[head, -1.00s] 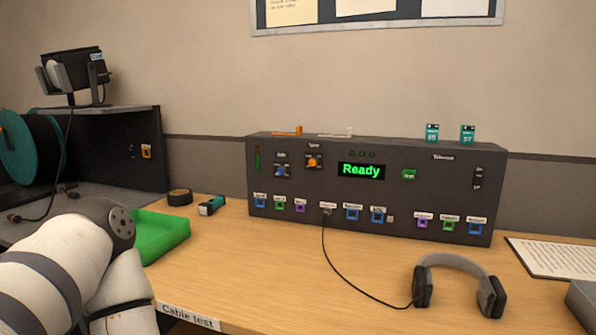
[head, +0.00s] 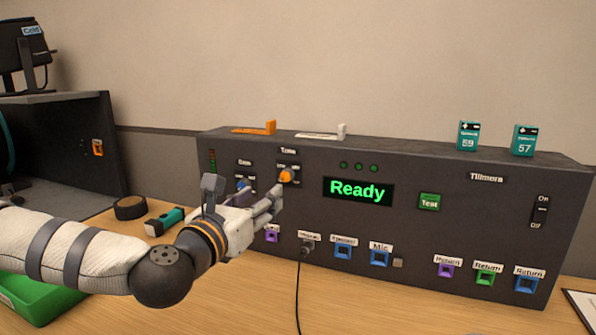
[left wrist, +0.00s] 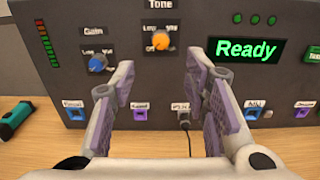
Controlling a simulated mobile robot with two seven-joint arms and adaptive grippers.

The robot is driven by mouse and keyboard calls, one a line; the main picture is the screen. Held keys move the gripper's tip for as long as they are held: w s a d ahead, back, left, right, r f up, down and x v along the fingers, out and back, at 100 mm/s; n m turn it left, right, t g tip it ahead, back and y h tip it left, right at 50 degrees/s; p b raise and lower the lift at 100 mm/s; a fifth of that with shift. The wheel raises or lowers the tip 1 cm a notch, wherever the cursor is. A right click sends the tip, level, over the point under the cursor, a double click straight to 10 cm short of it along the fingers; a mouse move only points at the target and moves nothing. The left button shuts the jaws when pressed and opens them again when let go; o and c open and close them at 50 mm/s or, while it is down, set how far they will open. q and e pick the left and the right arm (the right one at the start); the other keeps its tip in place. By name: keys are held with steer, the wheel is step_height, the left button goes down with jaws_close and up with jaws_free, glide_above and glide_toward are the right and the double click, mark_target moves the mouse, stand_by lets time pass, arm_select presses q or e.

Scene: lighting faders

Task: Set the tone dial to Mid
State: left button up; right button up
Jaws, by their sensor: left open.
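The tone dial is an orange knob (head: 286,175) under the "Tone" label on the dark grey console (head: 460,210). It also shows in the left wrist view (left wrist: 161,40), with small labels around it that include "Low" and "Off"; its exact setting is too small to read. My left gripper (head: 275,200) is in front of the console, just below and left of the tone dial in the head view. In the left wrist view its two fingers (left wrist: 160,85) are apart with nothing between them, and the dial shows beyond the gap. My right gripper is not in view.
A blue gain knob (left wrist: 97,64) sits left of the tone dial. Below are coloured ports and a plugged cable (head: 299,280). A green "Test" button (head: 430,201) and a lit "Ready" display (head: 358,190) are to the right. A green tray (head: 40,300) lies at the lower left.

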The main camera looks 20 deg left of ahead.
mark_target(285, 176)
arm_select(q)
steer(key=w, duration=0.6)
steer(key=w+b, duration=0.1)
steer(key=w, duration=0.2)
steer(key=shift+w+a, duration=0.15)
steer(key=shift+a, duration=0.1)
steer(key=shift+w+r, duration=0.15)
steer(key=shift+w, duration=0.45)
jaws_close()
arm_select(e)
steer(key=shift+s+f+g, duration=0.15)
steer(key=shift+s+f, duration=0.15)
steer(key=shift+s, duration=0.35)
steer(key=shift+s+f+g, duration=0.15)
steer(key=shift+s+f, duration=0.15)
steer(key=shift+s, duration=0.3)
